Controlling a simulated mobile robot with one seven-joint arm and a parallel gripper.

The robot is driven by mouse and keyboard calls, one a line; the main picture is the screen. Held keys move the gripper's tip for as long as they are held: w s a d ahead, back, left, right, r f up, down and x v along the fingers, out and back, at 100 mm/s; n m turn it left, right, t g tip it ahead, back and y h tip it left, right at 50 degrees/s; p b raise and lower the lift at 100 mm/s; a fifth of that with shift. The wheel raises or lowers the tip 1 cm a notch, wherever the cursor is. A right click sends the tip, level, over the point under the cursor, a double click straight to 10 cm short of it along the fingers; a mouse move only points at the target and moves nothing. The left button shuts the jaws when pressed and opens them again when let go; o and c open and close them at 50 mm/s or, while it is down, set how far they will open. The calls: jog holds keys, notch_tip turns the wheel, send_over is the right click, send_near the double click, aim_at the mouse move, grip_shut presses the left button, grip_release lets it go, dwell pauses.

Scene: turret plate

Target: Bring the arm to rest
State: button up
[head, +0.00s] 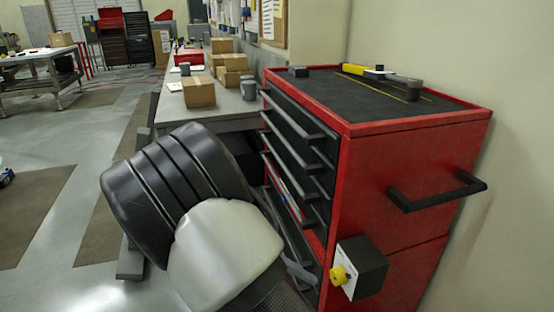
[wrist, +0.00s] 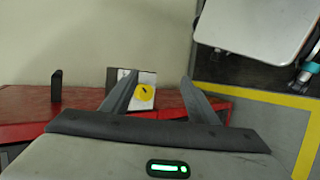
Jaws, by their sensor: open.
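My gripper (wrist: 158,80) is open in the wrist view, its two grey fingers spread with nothing held between them. A box with a white plate and a yellow knob (wrist: 145,97) shows between the fingers, beyond them; I cannot tell the exact gap. In the head view the same dark box (head: 362,267) with its yellow knob (head: 339,275) sits on the near side of the red tool cabinet (head: 385,170), low down. My arm, black and white, fills the lower left middle of the head view. It hides most of my gripper there.
The cabinet has a black side handle (head: 437,193) and drawer handles facing left. A yellow tool (head: 362,70) lies on its top. A workbench (head: 229,110) with cardboard boxes stands behind my arm. Floor at the left is open. A white panel (wrist: 255,22) is upper right in the wrist view.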

jog(key=s+d+r+m+t+y, duration=0.1)
jog(key=s+d+r+t+y, duration=0.2)
jog(key=s+d+r+y, duration=0.5)
jog(key=s+d+r+t+y, duration=0.2)
jog(key=s+r+t+y, duration=0.15)
jog(key=r, duration=0.95)
notch_tip(320, 180, up, 20)
jog(key=p, duration=1.9)
jog(key=shift+w+d+f+p, duration=0.2)
jog(key=shift+f+p, duration=0.05)
jog(key=shift+p, duration=0.1)
